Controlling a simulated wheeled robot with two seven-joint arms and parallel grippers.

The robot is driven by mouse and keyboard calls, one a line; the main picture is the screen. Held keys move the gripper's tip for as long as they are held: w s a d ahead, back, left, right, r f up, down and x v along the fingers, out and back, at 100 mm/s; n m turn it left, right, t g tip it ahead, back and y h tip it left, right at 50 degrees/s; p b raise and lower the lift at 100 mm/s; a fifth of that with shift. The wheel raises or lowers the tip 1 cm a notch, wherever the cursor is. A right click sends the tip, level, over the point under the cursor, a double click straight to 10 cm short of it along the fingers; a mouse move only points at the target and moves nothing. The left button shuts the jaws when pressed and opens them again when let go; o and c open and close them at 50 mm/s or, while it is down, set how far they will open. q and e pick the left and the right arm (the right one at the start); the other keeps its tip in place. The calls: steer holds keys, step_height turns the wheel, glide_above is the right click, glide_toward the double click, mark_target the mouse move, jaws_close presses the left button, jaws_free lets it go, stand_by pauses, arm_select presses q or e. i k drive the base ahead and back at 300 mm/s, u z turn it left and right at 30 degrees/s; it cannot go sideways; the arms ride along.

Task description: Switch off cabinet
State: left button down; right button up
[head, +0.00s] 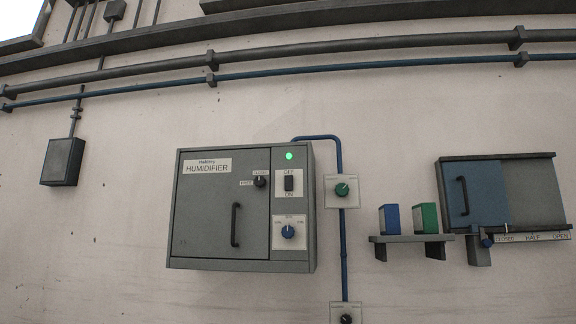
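The grey humidifier cabinet (240,207) is mounted on the wall left of centre, with its door shut and a black vertical handle (235,225). A black switch (289,183) sits on a white plate marked OFF above and ON below; its exact position is too small to tell. A green lamp (289,156) above it is lit. A black knob (260,181) is on the door and a blue dial (288,231) is below the switch. Neither of my grippers is in view.
A blue pipe carries a green knob (342,190) and a lower black knob (346,319). A shelf (409,239) holds a blue box (390,219) and a green box (425,218). A sliding panel (475,194) is at right, marked CLOSED, HALF, OPEN. Pipes cross above.

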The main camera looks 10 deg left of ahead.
mark_target(288, 178)
steer(key=i, duration=1.3)
steer(key=u, duration=0.05)
